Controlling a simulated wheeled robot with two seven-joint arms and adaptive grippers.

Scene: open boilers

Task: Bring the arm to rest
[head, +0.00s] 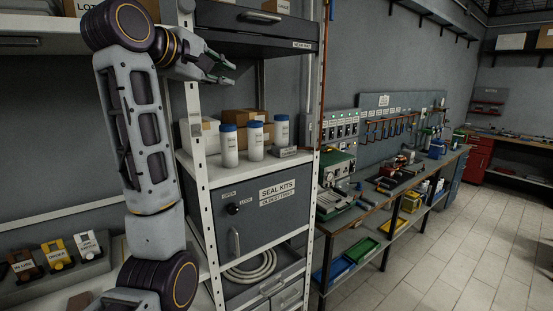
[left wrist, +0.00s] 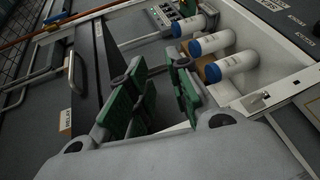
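My left arm comes up from the bottom left of the head view and bends at the top. My left gripper (head: 226,70) is in front of the shelf rack, just below the dark upper drawer (head: 252,19). In the left wrist view the gripper (left wrist: 158,75) shows two green-padded fingers, apart with nothing between them. Blue-capped white bottles (head: 255,139) stand on the shelf below it; they also show beyond the fingers in the left wrist view (left wrist: 211,42). My right gripper is in neither view.
The grey seal kits cabinet (head: 262,212) stands shut below the bottles. The rack's white post (head: 197,165) is close to my arm. Labelled parts (head: 57,252) lie at lower left. A workbench (head: 345,222) runs along the right wall, with open tiled floor (head: 450,260) beside it.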

